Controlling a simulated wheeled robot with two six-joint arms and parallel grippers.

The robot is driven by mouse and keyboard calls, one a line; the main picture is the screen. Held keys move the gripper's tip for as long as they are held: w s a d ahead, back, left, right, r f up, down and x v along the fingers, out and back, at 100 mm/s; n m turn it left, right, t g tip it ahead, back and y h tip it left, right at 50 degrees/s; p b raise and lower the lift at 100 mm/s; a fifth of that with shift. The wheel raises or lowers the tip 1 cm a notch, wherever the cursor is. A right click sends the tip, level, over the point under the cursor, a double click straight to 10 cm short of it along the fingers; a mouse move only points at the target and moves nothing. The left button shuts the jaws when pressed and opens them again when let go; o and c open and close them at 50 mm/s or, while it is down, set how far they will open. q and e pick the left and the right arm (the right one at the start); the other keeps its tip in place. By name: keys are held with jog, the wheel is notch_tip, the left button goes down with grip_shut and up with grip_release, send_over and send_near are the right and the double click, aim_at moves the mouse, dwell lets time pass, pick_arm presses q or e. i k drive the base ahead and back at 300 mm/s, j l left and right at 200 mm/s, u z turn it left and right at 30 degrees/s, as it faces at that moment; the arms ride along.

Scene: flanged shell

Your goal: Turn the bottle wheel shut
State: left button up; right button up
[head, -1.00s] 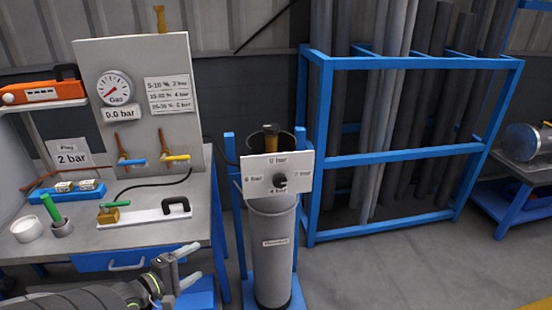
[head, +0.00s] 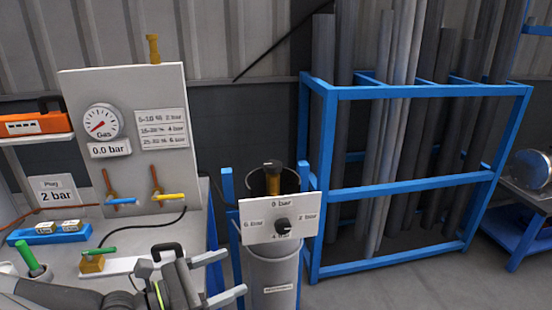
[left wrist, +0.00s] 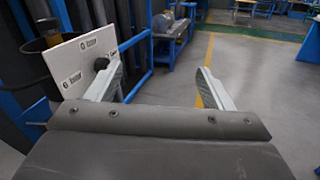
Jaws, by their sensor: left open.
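A grey gas bottle (head: 272,268) stands upright in a blue frame, right of the bench. A white plate (head: 257,222) on its front has marks for 0, 2, 4 and 6 bar around a black knob (head: 283,225). A dark and brass-coloured valve top (head: 272,172) shows behind the plate; which part is the wheel is unclear. My left gripper (head: 230,274) is open and empty, lower left of the plate. In the left wrist view, the knob (left wrist: 101,64) shows beside the left fingertip, with the gripper (left wrist: 160,68) facing past it. Contact cannot be told. My right gripper is not in view.
The bench panel holds a gauge (head: 102,122) reading 0.0 bar, with blue and yellow valve levers (head: 169,196) below. A blue rack (head: 415,190) with grey tubes stands right of the bottle. Open floor (left wrist: 250,75) lies ahead in the left wrist view.

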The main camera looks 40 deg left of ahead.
aim_at(271, 167)
jog(key=i+j, duration=0.25)
jog(key=j, duration=0.15)
jog(key=i+j, duration=0.3)
jog(key=j, duration=0.15)
jog(key=i+j, duration=0.25)
jog(key=j, duration=0.15)
